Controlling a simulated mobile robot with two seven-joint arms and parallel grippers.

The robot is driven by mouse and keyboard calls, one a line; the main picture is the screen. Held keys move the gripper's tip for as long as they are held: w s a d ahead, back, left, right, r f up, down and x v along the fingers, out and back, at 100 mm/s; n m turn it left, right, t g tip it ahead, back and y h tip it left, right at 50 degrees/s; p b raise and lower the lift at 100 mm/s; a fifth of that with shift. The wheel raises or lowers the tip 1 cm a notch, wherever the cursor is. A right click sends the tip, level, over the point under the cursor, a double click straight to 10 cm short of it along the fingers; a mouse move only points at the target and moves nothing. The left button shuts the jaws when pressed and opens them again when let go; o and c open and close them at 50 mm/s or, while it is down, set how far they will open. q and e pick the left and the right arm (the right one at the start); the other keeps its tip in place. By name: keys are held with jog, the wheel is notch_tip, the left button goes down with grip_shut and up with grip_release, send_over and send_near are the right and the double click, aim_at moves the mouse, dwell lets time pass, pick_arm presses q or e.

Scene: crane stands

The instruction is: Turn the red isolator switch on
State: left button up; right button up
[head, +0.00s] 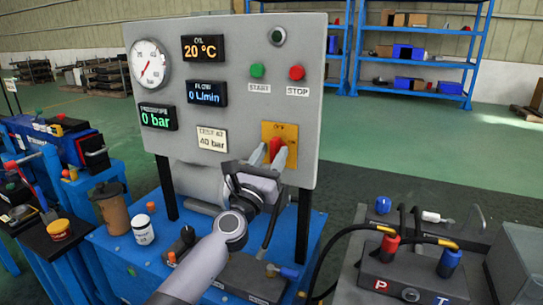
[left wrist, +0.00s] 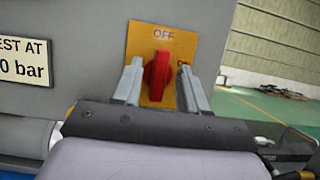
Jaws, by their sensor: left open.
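The red isolator switch (head: 275,144) sits on a yellow-orange plate (head: 289,130) at the lower right of the grey panel (head: 230,78). In the left wrist view the red handle (left wrist: 157,78) stands about upright, with its upper end near the word OFF. A partly hidden label is at the right of the plate (left wrist: 172,38). My left gripper (head: 269,157) is in front of the switch. Its jaws are open, one finger on each side of the handle; in the left wrist view (left wrist: 157,85) gaps show between handle and fingers. My right gripper is not in view.
A green START button (head: 257,71) and a red STOP button (head: 296,73) are above the switch. A TEST AT 40 bar label (head: 212,139) is left of it. A hose block (head: 413,277) stands at the lower right. The blue bench (head: 118,245) holds a white jar (head: 143,230).

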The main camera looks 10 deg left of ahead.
pick_arm(q)
jog(key=shift+w+r, duration=0.15)
jog(key=shift+w, duration=0.2)
grip_shut()
